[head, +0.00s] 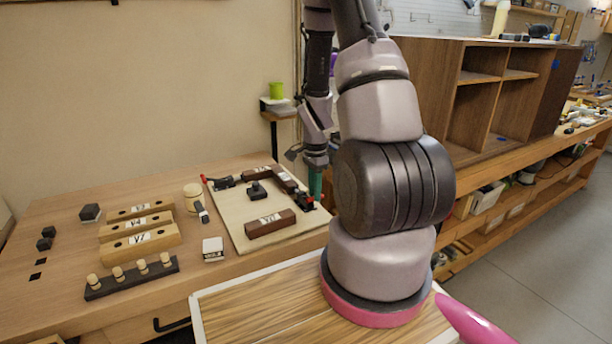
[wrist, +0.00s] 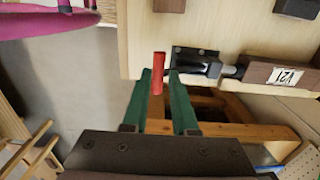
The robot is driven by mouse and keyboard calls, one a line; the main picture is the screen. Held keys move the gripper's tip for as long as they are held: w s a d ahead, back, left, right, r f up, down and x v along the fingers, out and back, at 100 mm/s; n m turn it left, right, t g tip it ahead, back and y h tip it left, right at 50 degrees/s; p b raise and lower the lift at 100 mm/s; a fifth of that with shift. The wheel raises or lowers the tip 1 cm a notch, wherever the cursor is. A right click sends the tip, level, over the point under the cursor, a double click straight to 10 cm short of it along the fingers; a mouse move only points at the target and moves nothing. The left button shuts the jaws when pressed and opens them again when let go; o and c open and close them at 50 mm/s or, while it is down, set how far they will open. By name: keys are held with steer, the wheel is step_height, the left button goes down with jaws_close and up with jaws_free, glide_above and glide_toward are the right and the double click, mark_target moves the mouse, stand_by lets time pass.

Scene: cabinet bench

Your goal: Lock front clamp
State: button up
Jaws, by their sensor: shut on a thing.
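The front clamp (wrist: 200,64) is a black toggle clamp at the edge of the pale board (wrist: 232,40). Its plunger points at a dark wood block (wrist: 262,74) labelled V21. Its red handle (wrist: 157,74) lies between the green fingertips of my gripper (wrist: 160,82), which is shut on it. In the head view my gripper (head: 315,184) reaches down at the board's right end beside the clamp (head: 307,201), partly hidden by my arm. A second clamp (head: 224,182) with a red handle sits at the board's far left corner.
Dark blocks (head: 270,223) and a black knob piece (head: 257,191) lie on the board. Left of it are light wood blocks (head: 139,241), a peg rack (head: 132,277) and small parts. A wooden cabinet (head: 430,85) stands behind my arm. The floor (head: 535,215) at right is clear.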

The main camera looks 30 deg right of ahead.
steer(key=shift+s+f, duration=0.1)
steer(key=shift+f, duration=0.2)
steer(key=o, duration=0.7)
steer(key=shift+r, duration=3.5)
steer(key=shift+r, duration=0.1)
steer(key=s+a+r+n+t, duration=0.1)
steer(key=a+r+n+t, duration=0.35)
steer(key=r, duration=1.25)
steer(key=s+a+r+n+t, duration=0.1)
steer(key=s+a+r+n, duration=0.2)
steer(key=s+r, duration=0.1)
steer(key=s+a+r+n+y, duration=0.1)
steer(key=s+a+r+n, duration=0.2)
steer(key=r, duration=0.3)
steer(key=s+a+r+n+t+y, duration=0.1)
steer(key=s+a+r+n, duration=0.2)
steer(key=s+r, duration=0.2)
steer(key=shift+s+t, duration=0.3)
steer(key=shift+t, duration=0.05)
